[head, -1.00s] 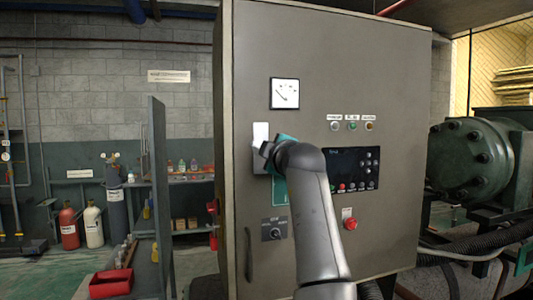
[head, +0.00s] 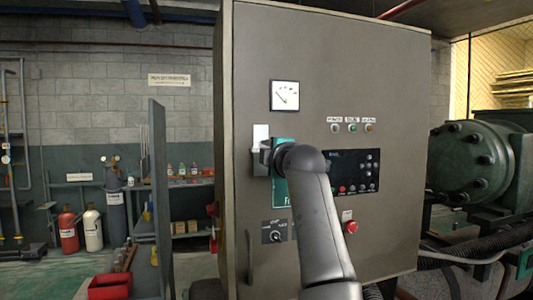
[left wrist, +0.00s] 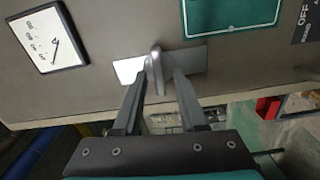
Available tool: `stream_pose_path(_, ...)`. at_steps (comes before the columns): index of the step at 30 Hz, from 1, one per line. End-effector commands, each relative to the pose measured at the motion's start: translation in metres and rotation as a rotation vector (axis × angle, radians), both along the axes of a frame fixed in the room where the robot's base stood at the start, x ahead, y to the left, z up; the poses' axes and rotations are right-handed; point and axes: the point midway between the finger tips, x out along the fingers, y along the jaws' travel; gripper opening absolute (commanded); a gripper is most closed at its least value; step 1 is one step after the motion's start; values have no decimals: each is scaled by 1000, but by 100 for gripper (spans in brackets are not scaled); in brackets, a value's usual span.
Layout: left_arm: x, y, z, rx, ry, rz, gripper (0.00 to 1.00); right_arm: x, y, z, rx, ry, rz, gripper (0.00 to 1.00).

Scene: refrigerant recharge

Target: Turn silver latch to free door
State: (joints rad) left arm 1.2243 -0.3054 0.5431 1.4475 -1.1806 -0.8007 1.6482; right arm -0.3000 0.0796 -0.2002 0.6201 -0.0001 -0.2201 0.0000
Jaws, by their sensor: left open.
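The silver latch (head: 261,134) is on the left part of the grey cabinet door (head: 330,80), below the dial gauge. In the head view my left gripper (head: 264,158) is at the latch and covers its lower part. In the left wrist view the latch (left wrist: 156,60) is a bright plate with a raised handle in its middle. The two fingers of my left gripper (left wrist: 161,74) are spread, with their tips at either side of the handle. I cannot tell whether they touch it. My right gripper is in neither view.
A dial gauge (head: 285,95) is above the latch, and a green sign (head: 281,190) is partly behind my arm. A control panel (head: 354,170), a rotary switch (head: 274,231) and a red knob (head: 349,227) are also on the door. A vertical handle (head: 249,257) is lower left.

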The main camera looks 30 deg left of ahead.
Motion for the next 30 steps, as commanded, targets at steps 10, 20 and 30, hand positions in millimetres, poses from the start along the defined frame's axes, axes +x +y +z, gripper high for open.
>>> stream_pose_path(10, -18, -21, -1, 2, -3, -1, 41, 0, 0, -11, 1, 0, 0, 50)
stream_pose_path(20, -40, -45, -2, 4, -2, 2, 41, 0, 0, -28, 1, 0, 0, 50)
stream_pose_path(30, -58, -67, 0, 3, -1, 1, 41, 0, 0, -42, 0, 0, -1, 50)
